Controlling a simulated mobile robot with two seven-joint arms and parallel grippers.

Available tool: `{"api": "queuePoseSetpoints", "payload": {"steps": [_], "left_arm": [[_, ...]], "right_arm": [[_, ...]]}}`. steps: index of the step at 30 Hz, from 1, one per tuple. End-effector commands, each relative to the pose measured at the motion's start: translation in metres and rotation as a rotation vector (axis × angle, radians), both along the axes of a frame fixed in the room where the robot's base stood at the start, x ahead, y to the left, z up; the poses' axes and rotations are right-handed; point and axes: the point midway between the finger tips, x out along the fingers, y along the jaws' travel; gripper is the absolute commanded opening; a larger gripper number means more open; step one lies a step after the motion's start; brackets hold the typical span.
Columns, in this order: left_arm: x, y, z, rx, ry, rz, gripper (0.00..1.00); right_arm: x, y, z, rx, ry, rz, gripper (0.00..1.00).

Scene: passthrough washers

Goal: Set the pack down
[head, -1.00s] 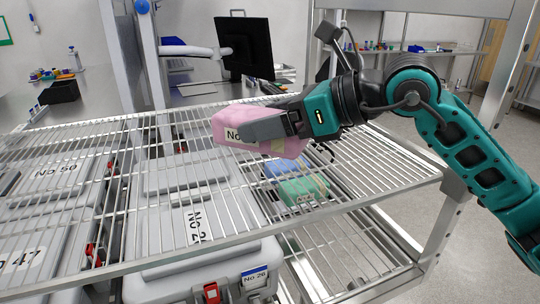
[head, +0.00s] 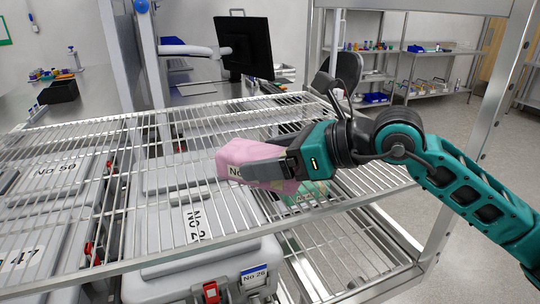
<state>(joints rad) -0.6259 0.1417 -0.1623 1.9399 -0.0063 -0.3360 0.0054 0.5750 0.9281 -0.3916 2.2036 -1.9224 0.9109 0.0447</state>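The pink pack (head: 236,158) with a "No" label is in my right gripper (head: 262,168), whose fingers lie along both sides of it. The gripper is shut on the pack over the upper wire shelf (head: 130,135). I cannot tell whether the pack touches the wires. The gripper hides part of the pack and its label. My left gripper is not in view.
Grey cases (head: 205,265) with labels stand below the wire shelf. A green pack (head: 305,193) lies lower down, partly hidden by my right gripper. A monitor (head: 244,48) stands behind. The shelf's left part is bare.

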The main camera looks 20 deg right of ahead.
Motion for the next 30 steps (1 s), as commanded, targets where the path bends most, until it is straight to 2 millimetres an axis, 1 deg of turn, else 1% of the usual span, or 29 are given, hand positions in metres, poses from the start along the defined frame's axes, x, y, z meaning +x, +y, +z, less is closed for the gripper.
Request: {"api": "queuePoseSetpoints", "payload": {"steps": [1,5,11,15,18,27,30], "left_arm": [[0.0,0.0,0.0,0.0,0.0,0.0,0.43],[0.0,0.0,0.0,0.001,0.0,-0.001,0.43],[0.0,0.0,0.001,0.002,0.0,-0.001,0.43],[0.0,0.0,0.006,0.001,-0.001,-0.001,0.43],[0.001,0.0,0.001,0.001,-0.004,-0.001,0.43],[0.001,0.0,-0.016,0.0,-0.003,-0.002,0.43],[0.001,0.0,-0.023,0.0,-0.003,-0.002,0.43]], "right_arm": [[0.0,0.0,0.0,0.0,0.0,0.0,0.87],[0.0,0.0,0.0,0.0,0.0,0.0,1.0],[0.0,0.0,0.001,0.0,0.0,0.0,1.0],[0.0,0.0,0.006,0.0,0.0,0.0,1.0],[-0.007,-0.009,0.005,-0.002,0.0,-0.003,1.0],[-0.04,-0.043,0.023,-0.007,0.001,-0.002,1.0],[-0.047,-0.053,0.026,-0.002,0.003,-0.006,1.0]]}}
